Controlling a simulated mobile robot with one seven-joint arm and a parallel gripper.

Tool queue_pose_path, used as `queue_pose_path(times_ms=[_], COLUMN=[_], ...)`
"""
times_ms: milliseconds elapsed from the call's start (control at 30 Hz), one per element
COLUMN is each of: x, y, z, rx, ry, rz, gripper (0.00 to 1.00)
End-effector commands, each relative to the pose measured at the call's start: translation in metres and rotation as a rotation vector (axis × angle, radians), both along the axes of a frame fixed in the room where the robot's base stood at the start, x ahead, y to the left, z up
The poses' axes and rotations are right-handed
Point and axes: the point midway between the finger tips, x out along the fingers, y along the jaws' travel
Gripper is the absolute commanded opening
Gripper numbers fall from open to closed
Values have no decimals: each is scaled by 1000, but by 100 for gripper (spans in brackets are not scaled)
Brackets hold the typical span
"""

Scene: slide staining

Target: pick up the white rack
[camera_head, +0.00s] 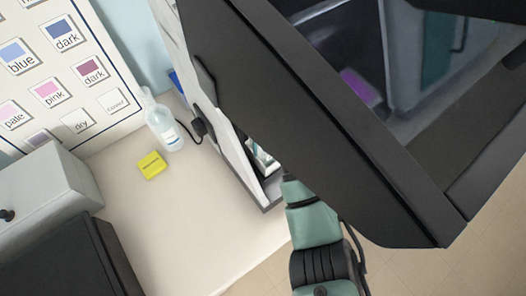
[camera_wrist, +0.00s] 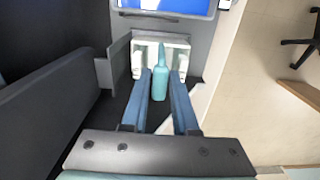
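In the wrist view a white rack-like piece (camera_wrist: 145,46) stands inside a dark grey enclosure, just ahead of my gripper (camera_wrist: 161,76). The two blue fingers are spread apart and point at it, with their tips close to its front; I cannot tell whether they touch it. A teal bottle-shaped object (camera_wrist: 161,88) shows between the fingers, with a gap on each side. I cannot tell whether it belongs to the rack. In the head view the fingers are hidden behind the hood panel, and only a small white and teal part (camera_head: 262,157) shows in its opening.
A large dark hood (camera_head: 330,110) stands over the cream bench (camera_head: 190,225). Its grey side wall (camera_wrist: 45,95) is close on the left in the wrist view. A clear bottle (camera_head: 162,122) and a yellow note block (camera_head: 152,165) stand on the bench. A blue screen (camera_wrist: 170,5) lies beyond the rack.

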Motion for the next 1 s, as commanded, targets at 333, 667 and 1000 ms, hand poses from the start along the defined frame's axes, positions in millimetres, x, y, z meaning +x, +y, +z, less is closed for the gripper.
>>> queue_pose_path(times_ms=[333,667,1000], x=[0,0,0], y=[0,0,0], z=[1,1,1], rx=[1,0,0], ry=[-1,-1,-1], rz=[-1,-1,-1], gripper=[0,0,0])
